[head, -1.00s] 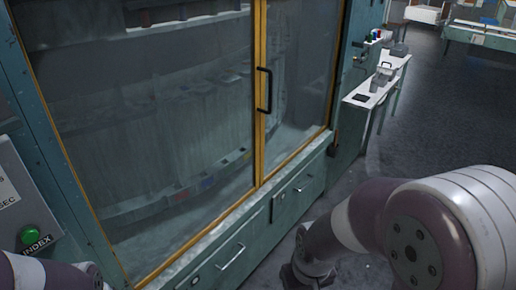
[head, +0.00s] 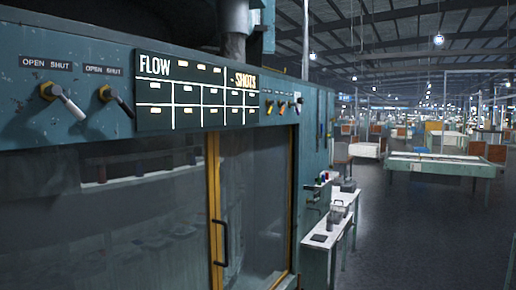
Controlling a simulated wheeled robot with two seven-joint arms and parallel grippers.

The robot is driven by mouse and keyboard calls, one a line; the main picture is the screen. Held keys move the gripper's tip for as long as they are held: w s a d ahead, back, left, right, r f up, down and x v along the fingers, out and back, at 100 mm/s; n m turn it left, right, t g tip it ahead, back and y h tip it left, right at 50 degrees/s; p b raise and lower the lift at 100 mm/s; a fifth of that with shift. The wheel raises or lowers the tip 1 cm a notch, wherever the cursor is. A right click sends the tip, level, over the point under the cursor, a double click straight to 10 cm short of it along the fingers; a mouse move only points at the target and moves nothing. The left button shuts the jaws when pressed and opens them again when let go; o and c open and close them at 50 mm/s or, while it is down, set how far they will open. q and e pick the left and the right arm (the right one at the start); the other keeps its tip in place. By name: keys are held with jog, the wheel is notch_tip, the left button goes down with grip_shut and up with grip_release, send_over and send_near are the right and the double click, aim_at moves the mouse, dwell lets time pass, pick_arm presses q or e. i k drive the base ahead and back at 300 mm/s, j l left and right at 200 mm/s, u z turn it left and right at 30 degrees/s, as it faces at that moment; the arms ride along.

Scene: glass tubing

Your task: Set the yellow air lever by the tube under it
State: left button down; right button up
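A grey-white lever (head: 68,103) on a yellow hub (head: 48,91) sits at the upper left of the teal machine, under an OPEN SHUT label. Its handle slants down to the right. Neither gripper is in view.
A black FLOW and SHOTS board (head: 194,93) is on the machine's upper panel. Below are glass doors with a yellow frame (head: 214,215) and a black handle (head: 221,243). A white side table (head: 329,237) stands beyond the machine. Dark open floor (head: 420,235) lies to the right.

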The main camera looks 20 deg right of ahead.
aim_at(272, 102)
jog(key=i+l+z, duration=0.1)
jog(key=i+l, duration=1.1)
jog(key=i, duration=0.15)
jog(key=i+l+z, duration=0.15)
jog(key=i+l, duration=0.4)
jog(key=i, duration=0.15)
